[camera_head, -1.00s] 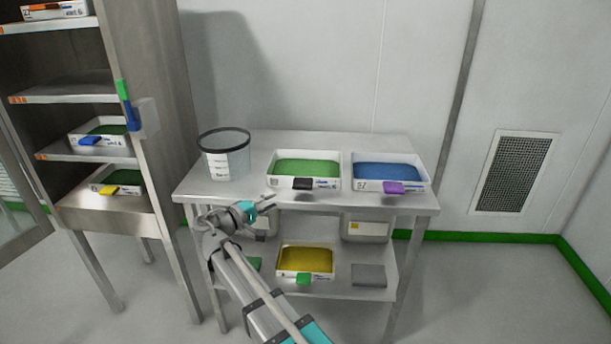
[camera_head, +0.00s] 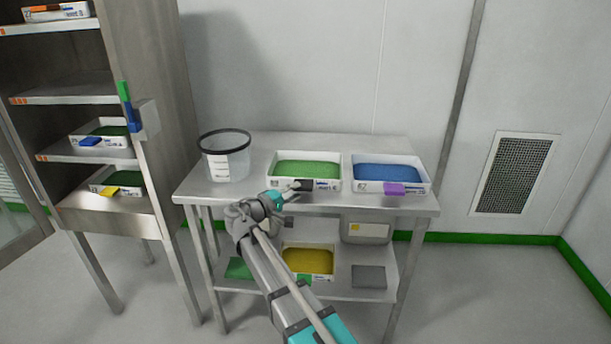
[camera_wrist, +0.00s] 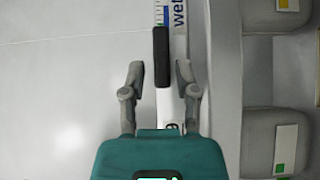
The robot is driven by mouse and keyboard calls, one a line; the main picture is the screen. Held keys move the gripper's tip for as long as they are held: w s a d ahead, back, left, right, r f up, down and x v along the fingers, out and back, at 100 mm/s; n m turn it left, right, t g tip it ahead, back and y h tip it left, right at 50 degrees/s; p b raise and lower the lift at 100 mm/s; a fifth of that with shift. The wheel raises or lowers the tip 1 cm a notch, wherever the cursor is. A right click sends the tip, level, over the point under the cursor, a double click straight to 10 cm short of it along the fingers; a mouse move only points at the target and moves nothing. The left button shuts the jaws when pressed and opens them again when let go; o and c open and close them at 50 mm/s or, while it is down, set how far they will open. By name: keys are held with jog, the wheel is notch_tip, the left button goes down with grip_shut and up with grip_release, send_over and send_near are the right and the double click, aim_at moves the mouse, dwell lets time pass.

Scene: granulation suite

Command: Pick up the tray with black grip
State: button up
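The tray with the black grip (camera_head: 273,183) is white, holds green material, and stands on the table top near its front edge. Its black grip (camera_head: 304,186) sticks out from the front wall. My gripper (camera_head: 292,190) is at that grip in the head view. In the wrist view my gripper (camera_wrist: 161,82) is open, with one finger on each side of the black grip (camera_wrist: 162,57). Gaps show between the fingers and the grip. Only the tray's front wall with printed lettering (camera_wrist: 179,20) shows there.
A white tray of blue material (camera_head: 433,182) with a purple grip stands to the right. A clear bucket (camera_head: 226,160) stands to the left. The lower shelf (camera_head: 335,288) holds a yellow-filled tray (camera_head: 307,261) and bins. A rack (camera_head: 165,100) with several trays stands at left.

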aim_at(308, 183)
jog(key=shift+w+d, duration=0.1)
jog(key=shift+d, duration=0.05)
jog(key=shift+x, duration=2.45)
jog(key=shift+f, duration=0.1)
grip_shut()
